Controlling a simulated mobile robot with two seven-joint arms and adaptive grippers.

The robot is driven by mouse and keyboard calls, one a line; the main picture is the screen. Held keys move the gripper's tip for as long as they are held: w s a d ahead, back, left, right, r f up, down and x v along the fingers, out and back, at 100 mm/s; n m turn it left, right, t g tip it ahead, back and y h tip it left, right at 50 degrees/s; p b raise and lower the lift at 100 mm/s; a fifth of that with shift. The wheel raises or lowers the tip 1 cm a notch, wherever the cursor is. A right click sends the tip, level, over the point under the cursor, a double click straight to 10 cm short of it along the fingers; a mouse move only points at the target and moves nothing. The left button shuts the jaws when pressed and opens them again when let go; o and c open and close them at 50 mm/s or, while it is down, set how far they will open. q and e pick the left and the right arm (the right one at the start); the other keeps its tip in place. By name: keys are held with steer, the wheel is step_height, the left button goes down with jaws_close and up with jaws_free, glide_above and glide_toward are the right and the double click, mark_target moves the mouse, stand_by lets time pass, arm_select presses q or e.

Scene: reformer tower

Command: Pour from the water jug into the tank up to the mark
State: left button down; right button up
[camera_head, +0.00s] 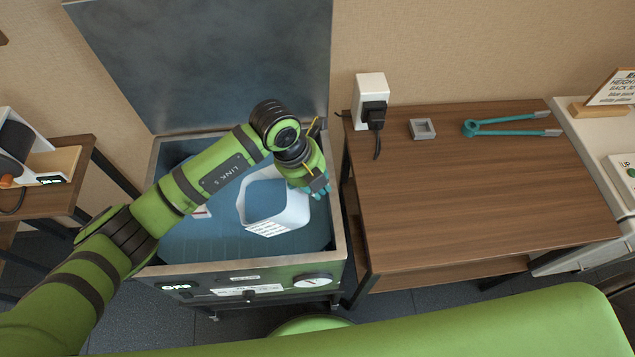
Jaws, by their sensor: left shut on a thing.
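The water jug (290,205) is a white, square-mouthed container with a printed label on its front. It is over the open tank (340,235), a metal-rimmed box with blue inside and its lid (215,60) raised at the back. My left gripper (318,187) is shut on the jug at its right side, with teal fingertips showing. The jug looks tilted; I cannot tell whether water is flowing from it. A small red and white marking (201,212) shows inside the tank at the left, partly behind my arm. My right gripper is not in view.
A wooden table (470,200) stands right of the tank, mostly bare. It holds teal-handled tongs (505,127), a small grey square tray (422,129) and a white box with a black plug (371,103). Another wooden table (75,175) stands at the left.

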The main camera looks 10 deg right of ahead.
arm_select(q)
steer(key=shift+a+r+h, duration=0.3)
steer(key=shift+r+h, duration=0.2)
steer(key=shift+r, duration=0.1)
steer(key=shift+a+r+h, duration=0.3)
steer(key=shift+r+h, duration=0.2)
steer(key=shift+r, duration=0.1)
stand_by(2.0)
steer(key=shift+w+a+r+h+b, duration=0.1)
steer(key=shift+a+r+h+b, duration=0.2)
steer(key=shift+a+r+h, duration=0.35)
stand_by(1.2)
steer(key=shift+d+f, duration=0.1)
steer(key=shift+d, duration=0.05)
